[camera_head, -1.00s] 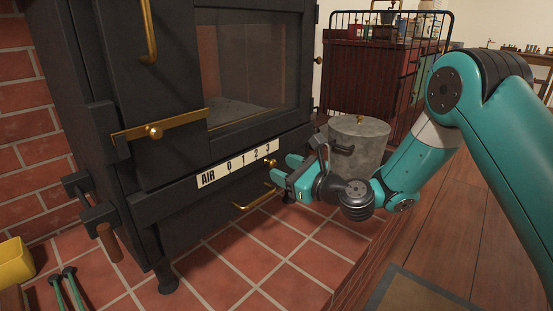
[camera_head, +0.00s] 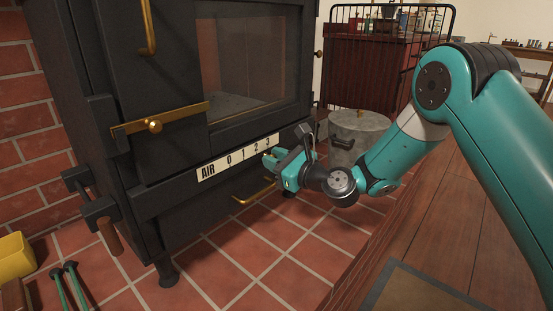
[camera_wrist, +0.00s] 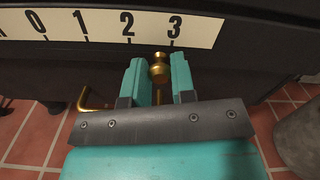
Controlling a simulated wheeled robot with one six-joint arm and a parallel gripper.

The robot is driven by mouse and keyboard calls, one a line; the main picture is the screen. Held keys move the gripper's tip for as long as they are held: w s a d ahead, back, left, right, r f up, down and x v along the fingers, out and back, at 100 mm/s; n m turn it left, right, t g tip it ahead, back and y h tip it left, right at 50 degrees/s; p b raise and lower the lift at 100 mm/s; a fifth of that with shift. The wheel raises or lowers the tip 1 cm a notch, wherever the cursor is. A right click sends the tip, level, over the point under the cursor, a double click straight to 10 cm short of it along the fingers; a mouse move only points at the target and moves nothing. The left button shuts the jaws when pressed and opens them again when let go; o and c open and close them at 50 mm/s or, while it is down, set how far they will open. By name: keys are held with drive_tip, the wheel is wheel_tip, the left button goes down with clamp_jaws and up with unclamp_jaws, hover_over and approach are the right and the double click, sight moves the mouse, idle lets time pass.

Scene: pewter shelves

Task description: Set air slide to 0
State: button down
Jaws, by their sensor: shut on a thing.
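The black stove (camera_head: 165,165) carries a cream AIR scale (camera_head: 237,157) with the marks 0, 1, 2 and 3. In the wrist view, the brass air slide knob (camera_wrist: 160,68) stands just below the scale plate (camera_wrist: 95,24), between the 2 and 3 marks and closer to 3. My gripper (camera_head: 269,158) is at the right end of the scale. Its teal fingers are on either side of the knob, shut on it. In the head view the fingers mostly hide the knob.
A brass latch bar (camera_head: 160,122) crosses the stove door above the scale. A brass handle (camera_head: 254,194) lies below it. A grey metal bucket (camera_head: 357,137) stands behind my gripper. Tongs (camera_head: 68,285) and a yellow container (camera_head: 15,257) are at the lower left.

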sight(229, 175)
drive_tip(key=s+a+p, duration=0.4)
drive_tip(key=s+a, duration=0.3)
drive_tip(key=shift+s+a+r, duration=0.1)
drive_tip(key=shift+s+a, duration=0.45)
drive_tip(key=shift+s, duration=0.05)
drive_tip(key=c, duration=0.9)
unclamp_jaws()
drive_tip(key=shift+a, duration=0.1)
drive_tip(key=shift+c, duration=0.2)
drive_tip(key=shift+b, duration=0.3)
drive_tip(key=shift+s+d+f+b, duration=0.15)
drive_tip(key=shift+d+f+b, duration=0.1)
drive_tip(key=shift+d+b, duration=0.1)
drive_tip(key=b+v, duration=1.6)
drive_tip(key=b, duration=0.6)
drive_tip(key=shift+s+d+r, duration=0.2)
drive_tip(key=shift+s+d, duration=0.05)
drive_tip(key=shift+s, duration=0.05)
